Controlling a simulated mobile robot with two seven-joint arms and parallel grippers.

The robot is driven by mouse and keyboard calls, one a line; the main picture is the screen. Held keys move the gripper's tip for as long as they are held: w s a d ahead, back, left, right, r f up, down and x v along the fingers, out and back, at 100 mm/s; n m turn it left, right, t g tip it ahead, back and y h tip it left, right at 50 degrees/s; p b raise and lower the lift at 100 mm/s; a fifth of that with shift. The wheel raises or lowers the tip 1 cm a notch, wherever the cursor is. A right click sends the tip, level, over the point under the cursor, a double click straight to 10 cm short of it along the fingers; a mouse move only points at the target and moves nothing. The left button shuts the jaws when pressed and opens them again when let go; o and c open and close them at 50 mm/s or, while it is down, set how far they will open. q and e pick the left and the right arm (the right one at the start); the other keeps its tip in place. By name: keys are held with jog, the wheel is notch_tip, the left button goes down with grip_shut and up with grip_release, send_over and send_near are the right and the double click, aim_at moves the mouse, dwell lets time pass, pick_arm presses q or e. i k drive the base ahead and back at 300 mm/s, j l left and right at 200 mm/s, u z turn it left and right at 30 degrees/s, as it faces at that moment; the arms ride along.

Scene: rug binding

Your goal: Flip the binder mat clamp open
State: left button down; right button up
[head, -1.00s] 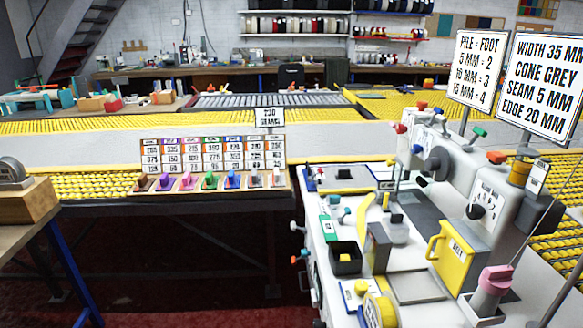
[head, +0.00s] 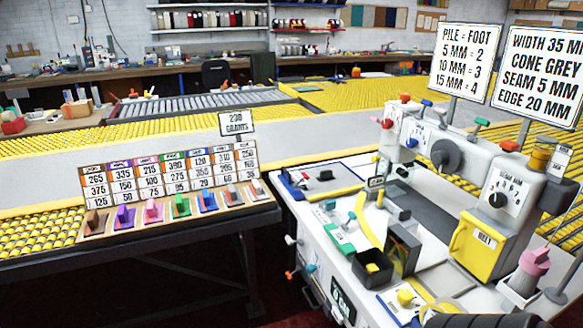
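The binding machine (head: 465,165) stands at the right with its white bed (head: 300,220) toward me. No part is clearly labelled as the mat clamp, so I cannot tell which one it is. A flat plate with a blue edge and a black knob (head: 325,175) lies at the bed's far left. A small teal-topped lever (head: 350,217) stands near a green block (head: 338,238). Neither gripper's fingers show. A dark shape at the bottom edge may be part of my arm.
A rack of coloured levers (head: 181,207) under price-like cards stands on the left table. A yellow door (head: 473,246), a black bin (head: 372,268) and a pink-topped post (head: 530,268) crowd the machine. Two sign boards (head: 541,72) rise above it. Dark floor lies between table and machine.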

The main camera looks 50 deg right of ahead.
aim_at(295, 186)
jog(key=i+z, duration=0.7)
jog(key=i+j+z, duration=0.2)
jog(key=z, duration=0.2)
jog(key=i+j+z, duration=0.1)
jog(key=z, duration=0.35)
jog(key=i+j+z, duration=0.15)
jog(key=i+z, duration=0.15)
jog(key=z, duration=0.15)
jog(key=i+j+z, duration=0.2)
jog(key=z, duration=0.3)
jog(key=i+j+z, duration=0.1)
jog(key=j+z, duration=0.2)
jog(key=z, duration=0.15)
jog(key=j+z, duration=0.3)
jog(key=z, duration=0.15)
jog(key=i+j+z, duration=0.1)
jog(key=j+z, duration=0.55)
jog(key=j, duration=0.15)
jog(key=i, duration=0.05)
